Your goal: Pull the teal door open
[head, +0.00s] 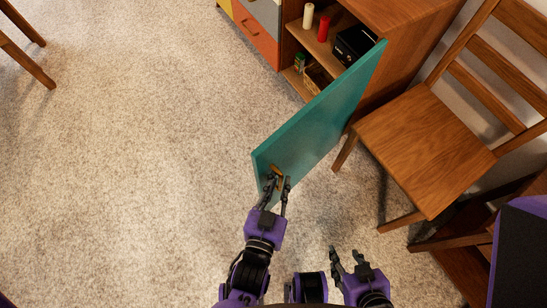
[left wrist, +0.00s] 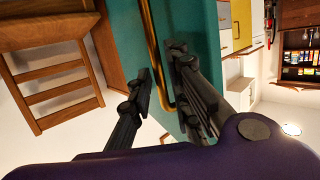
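The teal door (head: 320,125) stands swung wide open from the wooden cabinet (head: 400,40), its free edge toward me. Its brass bar handle (head: 276,170) is near that edge. My left gripper (head: 277,180) is at the handle with its fingers apart. In the left wrist view the brass handle (left wrist: 152,35) runs between the two spread fingers (left wrist: 161,78), with the teal door (left wrist: 200,20) behind; I see no clear grip on it. My right gripper (head: 346,254) is open and empty above the carpet, right of the left one.
A wooden chair (head: 425,145) stands close to the right of the door. The open cabinet shows a cream item (head: 308,16), a red item (head: 323,28) and a black box (head: 354,44). Orange drawers (head: 254,34) are left of it. The carpet (head: 130,150) at left is clear.

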